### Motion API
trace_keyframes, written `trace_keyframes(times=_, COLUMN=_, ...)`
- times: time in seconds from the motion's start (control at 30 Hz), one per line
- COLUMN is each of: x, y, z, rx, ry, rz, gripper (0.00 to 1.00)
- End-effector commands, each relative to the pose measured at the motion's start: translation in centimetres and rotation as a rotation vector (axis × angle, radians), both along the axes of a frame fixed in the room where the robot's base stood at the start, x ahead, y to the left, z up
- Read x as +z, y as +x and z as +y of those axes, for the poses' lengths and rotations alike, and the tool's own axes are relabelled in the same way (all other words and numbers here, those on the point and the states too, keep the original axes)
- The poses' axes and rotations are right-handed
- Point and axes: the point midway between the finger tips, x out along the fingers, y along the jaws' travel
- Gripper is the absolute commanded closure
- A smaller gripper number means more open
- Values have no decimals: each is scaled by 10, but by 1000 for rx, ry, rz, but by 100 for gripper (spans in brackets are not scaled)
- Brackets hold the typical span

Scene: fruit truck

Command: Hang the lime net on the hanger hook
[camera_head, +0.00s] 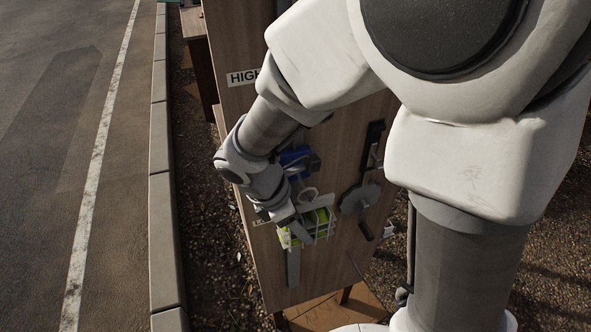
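The lime net (323,217) is a white open mesh holding green limes, in front of the lower part of the wooden board. A pale loop rises above its top. My gripper (290,228) reaches down from the upper left and overlaps the net's left side. Its fingers are small and partly hidden against the net, so I cannot tell whether they are closed on it. I cannot make out the hanger hook with certainty. A grey vertical strip (293,268) shows on the board just below the net.
The wooden board (330,262) carries a "HIGH" label (243,77), a blue item (294,156) behind my wrist, and a grey disc-shaped tool (358,199) right of the net. A kerb (163,200) and open road lie left. My arm covers much of the upper right.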

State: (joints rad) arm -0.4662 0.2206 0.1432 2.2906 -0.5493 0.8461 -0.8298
Motion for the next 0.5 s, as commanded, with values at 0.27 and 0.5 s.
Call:
trace_keyframes(times=0.27, x=1, y=0, z=0, rx=0, ry=0, rz=-1, gripper=92)
trace_keyframes(times=0.5, x=1, y=0, z=0, rx=0, ry=0, rz=-1, gripper=41)
